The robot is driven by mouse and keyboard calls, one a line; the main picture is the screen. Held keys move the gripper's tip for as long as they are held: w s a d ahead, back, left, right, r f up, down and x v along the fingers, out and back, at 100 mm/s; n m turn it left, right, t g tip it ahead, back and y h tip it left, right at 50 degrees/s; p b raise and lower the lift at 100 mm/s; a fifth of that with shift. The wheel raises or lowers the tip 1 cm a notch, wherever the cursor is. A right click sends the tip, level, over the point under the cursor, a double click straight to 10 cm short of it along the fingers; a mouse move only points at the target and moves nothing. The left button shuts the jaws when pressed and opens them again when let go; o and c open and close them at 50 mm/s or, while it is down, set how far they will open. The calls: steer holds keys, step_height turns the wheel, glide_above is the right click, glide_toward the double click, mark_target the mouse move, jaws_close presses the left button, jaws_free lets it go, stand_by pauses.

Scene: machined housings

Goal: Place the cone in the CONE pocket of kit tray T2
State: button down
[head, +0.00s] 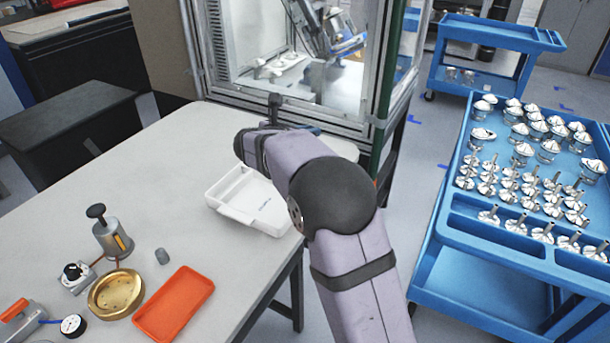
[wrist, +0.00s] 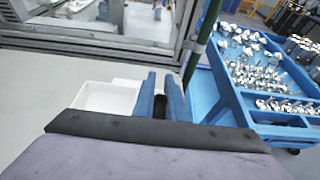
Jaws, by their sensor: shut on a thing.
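My gripper (wrist: 161,80) shows in the wrist view as two blue fingers close together, shut on a small dark piece (wrist: 160,106) low between them. I take this piece for the cone, but its shape is mostly hidden. In the head view my arm hides most of the gripper, out over the table's far right part. A shallow white tray (head: 222,207) lies on the table, partly behind my arm. It also shows in the wrist view (wrist: 92,97), left of the fingers. Its dark lettering is too small to read, so I cannot tell whether it is T2.
A framed machine enclosure (head: 300,105) stands behind the table. An orange tray (head: 175,303), brass bowl (head: 116,294), small grey piece (head: 162,256) and grey device (head: 112,237) lie front left. A blue cart (head: 450,215) with many metal parts stands right. The left middle table is clear.

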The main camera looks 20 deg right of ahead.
steer(key=shift+f+p, duration=0.35)
steer(key=shift+f, duration=4.3)
steer(key=shift+f, duration=0.15)
steer(key=c, duration=2.2)
jaws_free()
steer(key=shift+f, duration=0.1)
steer(key=o, duration=0.4)
steer(key=shift+r, duration=0.3)
steer(key=shift+s+a, duration=0.15)
steer(key=shift+a, duration=0.15)
steer(key=b+v, duration=0.3)
steer(key=v, duration=0.8)
steer(key=shift+r, duration=0.2)
